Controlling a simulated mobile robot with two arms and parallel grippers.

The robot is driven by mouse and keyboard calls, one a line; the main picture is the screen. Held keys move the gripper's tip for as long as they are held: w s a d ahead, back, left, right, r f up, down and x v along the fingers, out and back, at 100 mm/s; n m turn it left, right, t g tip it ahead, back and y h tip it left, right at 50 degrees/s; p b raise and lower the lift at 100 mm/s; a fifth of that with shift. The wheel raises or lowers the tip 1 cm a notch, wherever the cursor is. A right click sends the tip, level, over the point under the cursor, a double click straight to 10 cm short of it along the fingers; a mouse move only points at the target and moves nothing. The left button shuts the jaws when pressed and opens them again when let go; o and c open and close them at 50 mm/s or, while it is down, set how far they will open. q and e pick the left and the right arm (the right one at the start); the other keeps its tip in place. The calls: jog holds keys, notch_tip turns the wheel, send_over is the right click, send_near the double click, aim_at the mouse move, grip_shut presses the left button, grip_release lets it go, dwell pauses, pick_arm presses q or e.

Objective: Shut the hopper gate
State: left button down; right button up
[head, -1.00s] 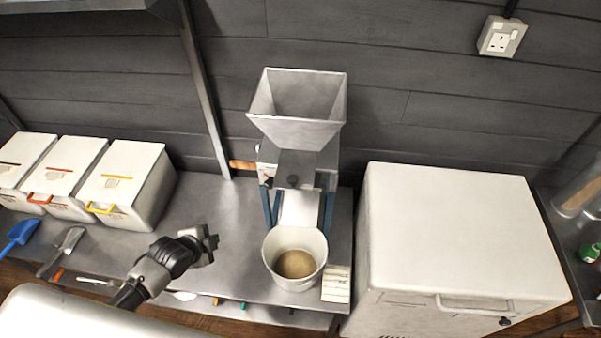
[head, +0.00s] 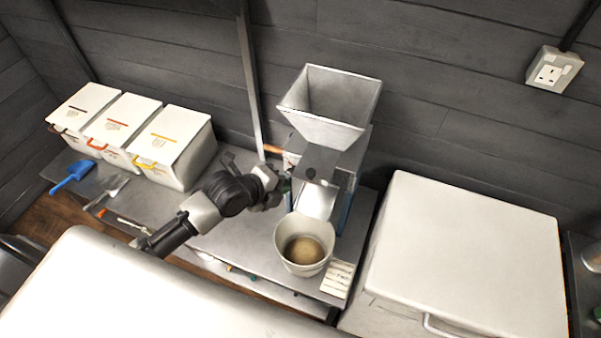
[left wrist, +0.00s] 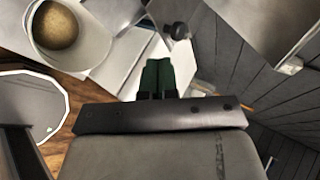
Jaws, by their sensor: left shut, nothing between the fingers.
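The mill has a grey metal hopper (head: 330,110) on top, and its open top looks empty. Below the hopper is a dark plate with a small dark knob (head: 310,173); the knob also shows in the left wrist view (left wrist: 179,31). I cannot tell how far the gate is open. A pale chute (head: 317,200) slopes down to a white bucket (head: 303,262) holding tan grain. My left gripper (head: 284,187) is just left of the mill, shut and empty. Its green fingertips (left wrist: 157,76) are together, apart from the knob. My right gripper is out of view.
A wooden handle (head: 273,149) sticks out left of the mill. Three white lidded bins (head: 178,135), a blue scoop (head: 73,176) and a metal scoop (head: 107,190) are on the left of the bench. A large white chest (head: 470,245) stands on the right.

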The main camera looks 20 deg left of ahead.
aim_at(306, 175)
pick_arm(q)
jog(key=w, duration=0.1)
jog(key=w+d+f+p, duration=0.1)
jog(key=w+d, duration=0.1)
jog(key=w, duration=0.1)
jog(key=shift+f+p, duration=0.4)
jog(key=shift+w+d+f, duration=0.25)
jog(key=shift+w+d, duration=0.15)
jog(key=shift+w, duration=0.2)
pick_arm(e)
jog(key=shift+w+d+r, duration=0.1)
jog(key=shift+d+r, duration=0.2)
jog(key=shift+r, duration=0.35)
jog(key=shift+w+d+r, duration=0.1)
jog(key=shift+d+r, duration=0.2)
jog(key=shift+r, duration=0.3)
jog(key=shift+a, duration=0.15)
pick_arm(q)
jog(key=shift+w+f, duration=0.1)
jog(key=shift+w, duration=0.25)
jog(key=w+b, duration=0.3)
jog(key=w, duration=0.1)
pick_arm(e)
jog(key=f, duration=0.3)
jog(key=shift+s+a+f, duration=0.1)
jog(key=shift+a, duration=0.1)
pick_arm(q)
jog(key=shift+r, duration=0.2)
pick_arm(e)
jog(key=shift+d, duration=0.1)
